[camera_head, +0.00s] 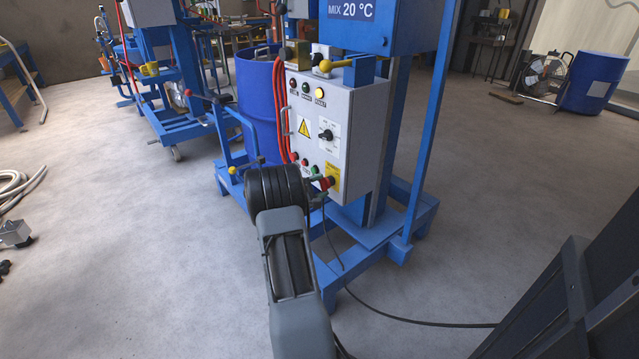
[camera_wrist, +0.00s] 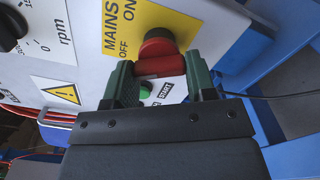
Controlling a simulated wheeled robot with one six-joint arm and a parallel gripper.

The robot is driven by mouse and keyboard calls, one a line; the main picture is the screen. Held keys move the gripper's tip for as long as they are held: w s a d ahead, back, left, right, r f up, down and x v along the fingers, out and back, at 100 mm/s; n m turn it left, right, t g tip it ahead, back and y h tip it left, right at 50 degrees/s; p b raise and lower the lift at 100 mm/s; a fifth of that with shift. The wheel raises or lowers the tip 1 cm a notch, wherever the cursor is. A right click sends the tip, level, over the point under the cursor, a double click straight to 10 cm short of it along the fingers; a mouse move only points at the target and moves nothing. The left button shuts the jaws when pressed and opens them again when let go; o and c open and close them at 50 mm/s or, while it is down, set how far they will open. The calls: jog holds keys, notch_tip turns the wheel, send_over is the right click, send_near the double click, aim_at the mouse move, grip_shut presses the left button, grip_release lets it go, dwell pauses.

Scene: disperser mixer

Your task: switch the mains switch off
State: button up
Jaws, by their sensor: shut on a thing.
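The mains switch (camera_wrist: 158,44) is a red rotary knob with a raised grip bar on a yellow plate (camera_wrist: 128,22) marked MAINS, ON and OFF. In the head view the red switch (camera_head: 328,182) is at the lower right of the grey control box (camera_head: 360,135). My gripper (camera_wrist: 160,72) has its two dark green fingers on either side of the knob's bar, shut on it. Which mark the bar points to is not clear. In the head view my wrist hides part of the box's lower edge and the fingers show only in part.
A green start button (camera_wrist: 145,89) sits close to the fingers. A black rpm dial (camera_wrist: 10,28) and a yellow warning triangle (camera_wrist: 55,95) are on the same panel. A blue drum (camera_head: 258,90) stands left of the box. A black cable (camera_head: 400,318) crosses the otherwise open floor.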

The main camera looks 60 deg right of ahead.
jog(key=shift+n+p, duration=0.75)
jog(key=shift+n, duration=0.75)
jog(key=shift+f, duration=0.1)
jog(key=o, duration=0.9)
jog(key=shift+o, duration=0.2)
jog(key=shift+a, duration=0.15)
jog(key=p+v, duration=0.3)
jog(key=v, duration=1)
jog(key=shift+a, duration=0.25)
jog(key=shift+w, duration=0.1)
